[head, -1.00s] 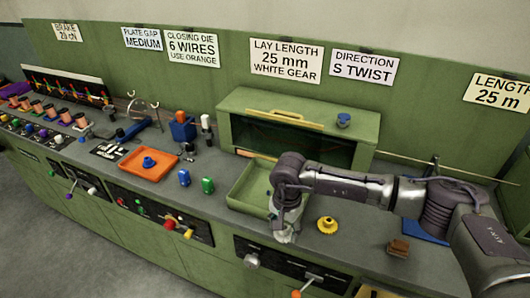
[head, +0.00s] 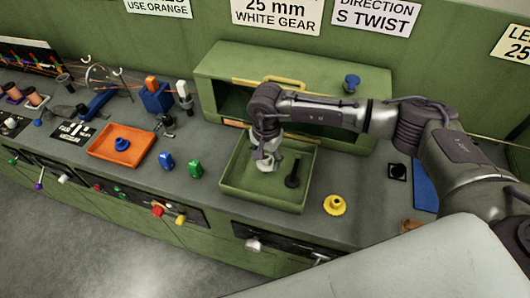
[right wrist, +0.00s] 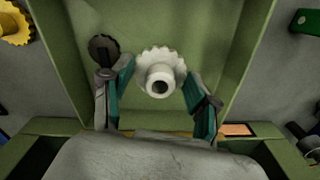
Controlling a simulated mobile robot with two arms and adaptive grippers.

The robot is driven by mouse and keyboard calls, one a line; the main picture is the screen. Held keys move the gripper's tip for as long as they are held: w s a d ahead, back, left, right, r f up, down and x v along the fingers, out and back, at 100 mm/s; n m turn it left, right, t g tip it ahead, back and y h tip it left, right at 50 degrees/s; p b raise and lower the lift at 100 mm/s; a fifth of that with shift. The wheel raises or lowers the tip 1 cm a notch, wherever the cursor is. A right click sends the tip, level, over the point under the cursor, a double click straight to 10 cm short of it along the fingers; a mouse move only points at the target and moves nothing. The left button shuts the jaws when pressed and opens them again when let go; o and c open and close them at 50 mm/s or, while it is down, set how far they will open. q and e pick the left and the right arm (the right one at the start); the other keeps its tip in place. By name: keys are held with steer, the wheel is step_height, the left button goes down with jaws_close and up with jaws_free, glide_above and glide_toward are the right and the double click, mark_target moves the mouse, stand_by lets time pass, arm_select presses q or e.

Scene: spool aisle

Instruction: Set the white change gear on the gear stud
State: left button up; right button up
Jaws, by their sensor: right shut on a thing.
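The white change gear (right wrist: 160,72), toothed with a hub and a dark bore, sits between the two fingers of my right gripper (right wrist: 158,92) in the right wrist view. The gripper is shut on it. In the head view my right gripper (head: 268,160) is above the green tray (head: 228,187), and the gear is largely hidden there. A dark upright post with a round base (head: 292,181) stands in the tray, right of the gripper. I cannot tell whether it is the gear stud. My left gripper is not in view.
A yellow gear (head: 335,205) lies on the bench right of the tray. A green open-fronted cabinet (head: 345,108) stands behind. Blue and green blocks and an orange tray (head: 106,152) are to the left. A small black square (head: 397,172) lies at right.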

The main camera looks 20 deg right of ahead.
mark_target(265, 168)
steer(key=f, duration=0.2)
steer(key=w+f+b, duration=0.1)
steer(key=shift+f, duration=0.35)
steer(key=shift+f+b, duration=0.2)
steer(key=shift+b, duration=0.1)
steer(key=shift+s, duration=0.25)
steer(key=shift+w+f, duration=0.1)
steer(key=shift+w, duration=0.05)
steer(key=shift+b, duration=0.35)
steer(key=shift+b, duration=0.35)
steer(key=shift+f+b, duration=0.65)
stand_by(0.5)
